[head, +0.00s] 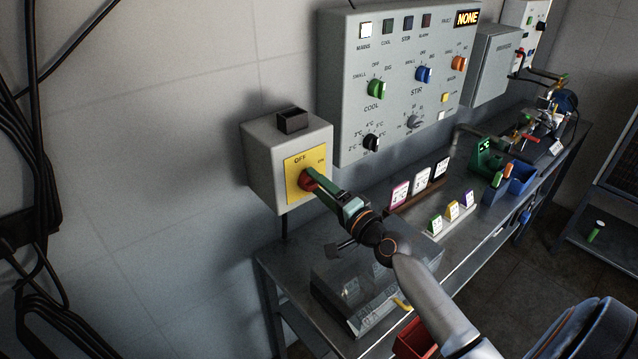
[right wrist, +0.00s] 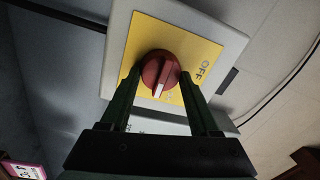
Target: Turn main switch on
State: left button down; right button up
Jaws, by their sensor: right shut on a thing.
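The main switch is a grey box (head: 258,160) on the wall at the left, with a yellow plate (head: 293,186) marked OFF and ON. Its red knob (head: 307,181) is partly hidden by my right gripper (head: 312,183). In the right wrist view the fingers stand on both sides of the red knob (right wrist: 160,72), shut on it. The knob's white mark points down in that view, away from the OFF label and towards faint, partly hidden lettering. My left gripper is not in view.
Below, a metal bench (head: 285,262) holds a clear box (head: 350,290), small cards and a blue bin (head: 523,178).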

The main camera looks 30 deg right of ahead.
jog(key=shift+r+m, duration=0.1)
jog(key=shift+m, duration=0.2)
jog(key=o, duration=1.4)
jog(key=shift+c, duration=0.2)
jog(key=s+d+f+b, duration=0.1)
jog(key=s+b, duration=0.2)
jog(key=s, duration=0.9)
jog(key=shift+s+b, duration=0.2)
jog(key=shift+b, duration=0.2)
jog(key=shift+f, duration=0.1)
